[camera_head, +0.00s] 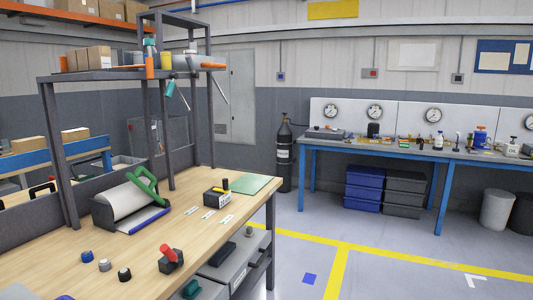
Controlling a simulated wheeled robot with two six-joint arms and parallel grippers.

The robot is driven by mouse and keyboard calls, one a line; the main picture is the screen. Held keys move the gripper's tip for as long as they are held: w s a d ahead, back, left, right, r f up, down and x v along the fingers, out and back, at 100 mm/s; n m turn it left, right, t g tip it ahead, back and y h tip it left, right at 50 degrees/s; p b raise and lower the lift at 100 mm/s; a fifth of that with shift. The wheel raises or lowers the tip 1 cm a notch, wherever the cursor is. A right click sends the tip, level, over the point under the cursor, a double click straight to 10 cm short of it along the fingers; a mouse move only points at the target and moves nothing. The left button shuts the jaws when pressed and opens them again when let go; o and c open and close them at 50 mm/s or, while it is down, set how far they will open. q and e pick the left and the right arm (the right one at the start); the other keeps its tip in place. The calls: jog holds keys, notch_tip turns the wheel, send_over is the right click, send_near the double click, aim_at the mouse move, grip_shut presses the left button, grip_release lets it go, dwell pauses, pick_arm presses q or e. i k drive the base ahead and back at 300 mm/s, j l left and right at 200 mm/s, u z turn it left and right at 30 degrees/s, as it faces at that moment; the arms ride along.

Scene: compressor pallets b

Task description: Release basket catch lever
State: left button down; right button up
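I see no part that I can clearly tell is a basket catch lever. On the wooden workbench (95,235) at the left, a dark block with a red handle (170,256) stands near the front edge. A grey curved holder (124,205) with a green handle (146,187) and a blue front strip sits behind it. Neither of my grippers shows in this view.
Several small knobs (104,265) lie at the bench's front left. A green mat (256,184) lies at its far right. A grey shelf frame (60,150) rises over the bench. A blue-legged table (304,178) stands beyond.

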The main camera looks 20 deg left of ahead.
aim_at(189, 59)
jog(key=i+u, duration=0.3)
jog(key=i, duration=0.55)
jog(key=i+l+u, duration=0.1)
jog(key=i+u, duration=0.2)
jog(key=i, duration=1)
